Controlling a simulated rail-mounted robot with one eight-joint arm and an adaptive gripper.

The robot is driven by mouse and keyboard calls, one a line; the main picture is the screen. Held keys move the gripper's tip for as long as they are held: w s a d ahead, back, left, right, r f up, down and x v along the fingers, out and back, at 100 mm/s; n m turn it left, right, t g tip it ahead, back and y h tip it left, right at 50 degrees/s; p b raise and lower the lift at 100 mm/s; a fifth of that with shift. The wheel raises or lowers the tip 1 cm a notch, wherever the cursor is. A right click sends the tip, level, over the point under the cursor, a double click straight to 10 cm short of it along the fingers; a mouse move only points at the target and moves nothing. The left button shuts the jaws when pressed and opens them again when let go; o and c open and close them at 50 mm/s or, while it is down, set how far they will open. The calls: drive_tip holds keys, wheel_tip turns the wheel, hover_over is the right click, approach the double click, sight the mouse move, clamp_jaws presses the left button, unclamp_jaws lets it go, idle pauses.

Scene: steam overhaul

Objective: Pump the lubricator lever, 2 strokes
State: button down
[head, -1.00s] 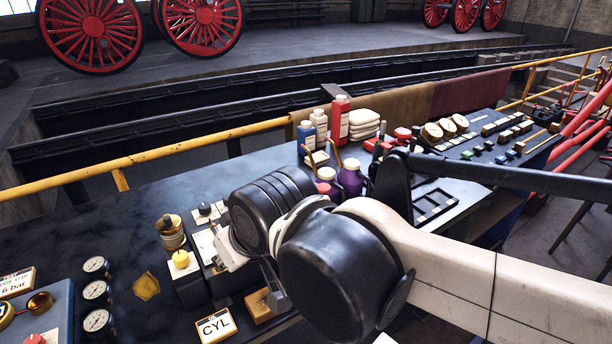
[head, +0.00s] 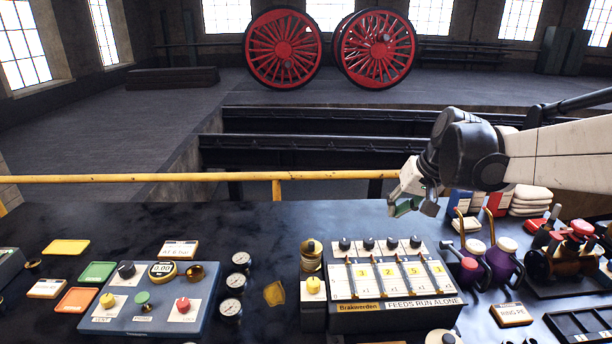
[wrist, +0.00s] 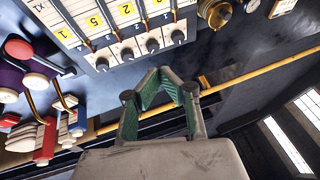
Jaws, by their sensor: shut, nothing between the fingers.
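The lubricator (head: 395,312) is a dark box with a white sloped front, numbered yellow tags and several black knobs on top, standing on the bench. At its left end are a brass pot (head: 311,262) and a grey block with a yellow knob (head: 313,286); I cannot tell for certain which part is the pump lever. My gripper (head: 406,208), with green finger pads, is raised behind and above the lubricator's right end, apart from it. The wrist view shows the fingers (wrist: 170,78) shut and empty, with the lubricator's knob row (wrist: 140,50) above them in the picture.
Oil cans (head: 500,262), bottles and a red-topped valve (head: 575,245) crowd the bench on the right. A gauge panel (head: 150,305) and three round gauges stand left. A yellow rail (head: 180,178) runs behind the bench. Dark bench space is clear behind the gauges.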

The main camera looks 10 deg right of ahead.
drive_tip(key=w+d+f+m+y+p, duration=0.1)
drive_tip(key=w+d, duration=0.2)
drive_tip(key=d, duration=0.3)
drive_tip(key=w+d+f+p, duration=0.1)
drive_tip(key=w+d, duration=0.2)
drive_tip(key=d, duration=0.2)
drive_tip(key=y+p, duration=0.1)
hover_over(448, 242)
drive_tip(key=w, duration=0.4)
wheel_tip(448, 242, down, 4)
drive_tip(key=shift+s+d+f+m, duration=0.15)
drive_tip(key=shift+d+m, duration=0.25)
drive_tip(key=f+b, duration=0.1)
drive_tip(key=f, duration=0.1)
drive_tip(key=s+f+b, duration=0.1)
drive_tip(key=f, duration=0.2)
drive_tip(key=s+f+b, duration=0.1)
drive_tip(key=f, duration=0.1)
drive_tip(key=shift+a+f, duration=0.25)
drive_tip(key=shift+s+f+b, duration=0.25)
drive_tip(key=shift+f+b, duration=0.25)
drive_tip(key=shift+b, duration=0.05)
drive_tip(key=shift+f, duration=0.1)
drive_tip(key=shift+s+f+b, duration=0.15)
drive_tip(key=shift+f+b, duration=0.15)
drive_tip(key=shift+b, duration=0.2)
